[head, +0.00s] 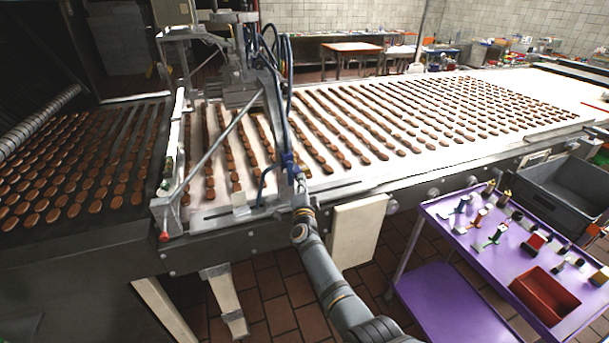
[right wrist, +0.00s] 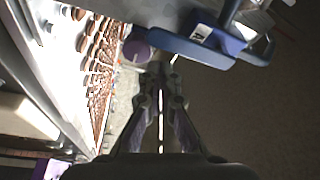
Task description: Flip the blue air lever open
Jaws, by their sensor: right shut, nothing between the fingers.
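The blue air lever (head: 288,160) shows as a small blue part on the machine's near side, beside hanging blue hoses. In the right wrist view a blue part with a white label (right wrist: 195,48) and a round purple-blue knob (right wrist: 137,50) are just beyond my fingertips. I cannot tell which of these is the lever's handle. My right gripper (head: 298,184) is shut and empty, just below the blue part; its fingers also show in the right wrist view (right wrist: 163,72). I cannot tell whether they touch it. My left gripper is not in view.
A conveyor (head: 450,140) carries rows of brown biscuits behind the machine frame (head: 215,150). A dark belt (head: 120,150) with more biscuits lies at left. A purple cart (head: 460,235) with tools, a red bin (head: 545,293) and a grey crate (head: 570,185) are at right.

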